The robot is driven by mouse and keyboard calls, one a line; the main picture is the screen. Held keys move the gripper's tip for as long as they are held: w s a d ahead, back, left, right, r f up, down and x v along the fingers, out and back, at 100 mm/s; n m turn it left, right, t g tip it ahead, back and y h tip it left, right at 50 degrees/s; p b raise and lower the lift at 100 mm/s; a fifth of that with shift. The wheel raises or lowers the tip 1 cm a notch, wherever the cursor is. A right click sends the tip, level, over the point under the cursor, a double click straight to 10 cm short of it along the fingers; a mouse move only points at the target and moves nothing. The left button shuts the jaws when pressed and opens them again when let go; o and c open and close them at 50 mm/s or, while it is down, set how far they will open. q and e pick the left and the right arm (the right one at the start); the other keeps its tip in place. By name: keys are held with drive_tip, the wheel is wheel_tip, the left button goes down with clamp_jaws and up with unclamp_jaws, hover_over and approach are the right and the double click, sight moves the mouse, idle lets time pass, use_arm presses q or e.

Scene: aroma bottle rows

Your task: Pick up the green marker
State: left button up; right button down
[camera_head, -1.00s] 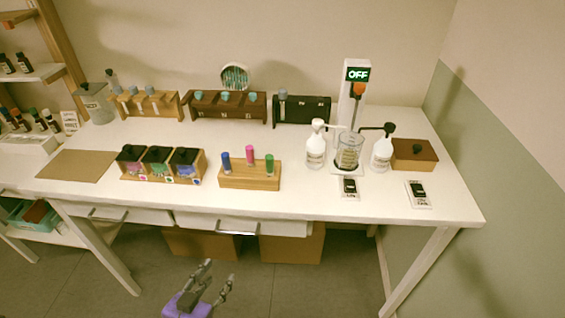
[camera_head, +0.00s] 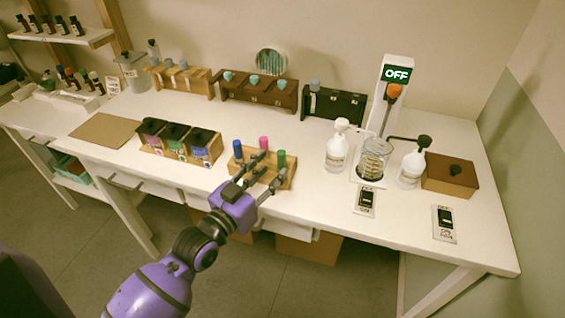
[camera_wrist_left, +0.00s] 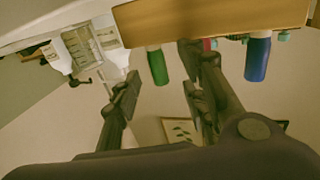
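The green marker (camera_head: 281,158) stands upright at the right end of a wooden holder (camera_head: 287,184). A pink marker (camera_head: 263,142) and a blue marker (camera_head: 238,149) stand in the same holder. My left gripper (camera_head: 269,163) is open and empty, its fingers reaching over the front of the holder. In the left wrist view, which is upside down, the green marker (camera_wrist_left: 158,67) shows between the open fingers (camera_wrist_left: 160,82), with no clear contact. The blue marker (camera_wrist_left: 257,59) is beyond the right finger, and the pink one is mostly hidden. My right gripper is not in view.
A box of three dark-lidded jars (camera_head: 180,148) stands left of the holder. Two white pump bottles (camera_head: 337,152) and a glass beaker (camera_head: 373,160) stand to its right. Wooden racks (camera_head: 258,95) line the back. The table between is clear.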

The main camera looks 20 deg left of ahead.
sight(279, 162)
use_arm(q)
drive_tip(key=p+x, duration=0.1)
drive_tip(key=x, duration=0.4)
drive_tip(key=shift+w+d+r, duration=0.1)
drive_tip(key=shift+w+d, duration=0.05)
drive_tip(key=shift+d, duration=0.05)
clamp_jaws()
